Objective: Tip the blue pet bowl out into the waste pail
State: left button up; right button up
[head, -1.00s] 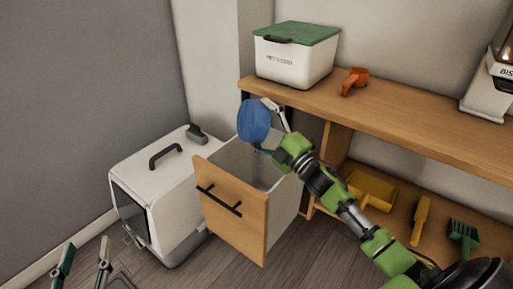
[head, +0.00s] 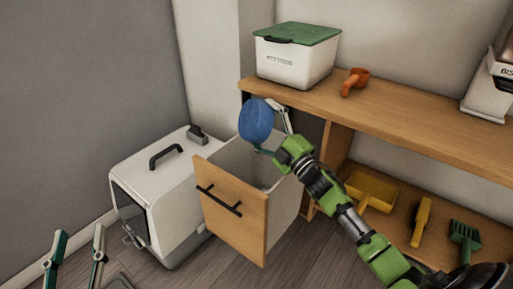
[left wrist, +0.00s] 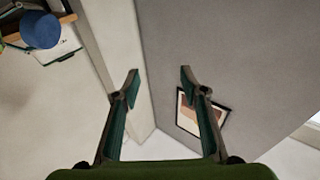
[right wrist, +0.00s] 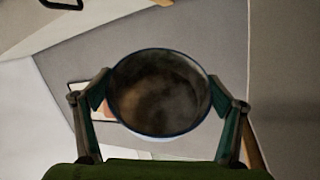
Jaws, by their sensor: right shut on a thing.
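The blue pet bowl (head: 256,121) is tipped on its side above the pull-out waste pail (head: 233,160), its blue outside towards the head camera. My right gripper (head: 272,128) is shut on the bowl's rim. The right wrist view shows the bowl (right wrist: 160,92) between the fingers, its inside dark and mottled; I cannot tell whether anything is left in it. The pail is pale, behind a wooden front with a black handle; its bottom is hidden. My left gripper (head: 75,258) is open and empty at the lower left, also seen in the left wrist view (left wrist: 158,85).
A white pet carrier (head: 165,195) stands left of the pail. The wooden shelf (head: 400,110) behind bears a green-lidded box (head: 295,60) and an orange scoop (head: 354,81). A yellow dustpan (head: 371,190) and brushes lie on the lower shelf.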

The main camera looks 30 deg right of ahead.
pick_arm(q)
jog(key=shift+s+d+r+t+h+b, duration=0.15)
jog(key=shift+s+r+t, duration=0.2)
jog(key=shift+r, duration=0.45)
jog(key=shift+s+d+r+t+h+b, duration=0.1)
jog(key=shift+s+r+t+h, duration=0.1)
jog(key=shift+r+t, duration=0.45)
jog(key=shift+s+d+r+t+h+b, duration=0.15)
jog(key=shift+s+r+t, duration=0.1)
jog(key=shift+r, duration=0.75)
pick_arm(e)
jog(key=shift+d+f+m+t+h, duration=0.1)
jog(key=shift+d+m+t+h, duration=0.25)
jog(key=shift+m, duration=0.85)
pick_arm(q)
jog(key=shift+a+f+g, duration=0.15)
jog(key=shift+f+g, duration=0.1)
jog(key=shift+f, duration=0.25)
pick_arm(e)
jog(key=shift+d+m+h, duration=0.2)
jog(key=shift+m+h, duration=0.05)
jog(key=shift+m, duration=0.15)
pick_arm(q)
jog(key=shift+f, duration=0.25)
pick_arm(e)
jog(key=shift+d+r, duration=0.1)
jog(key=shift+r, duration=0.15)
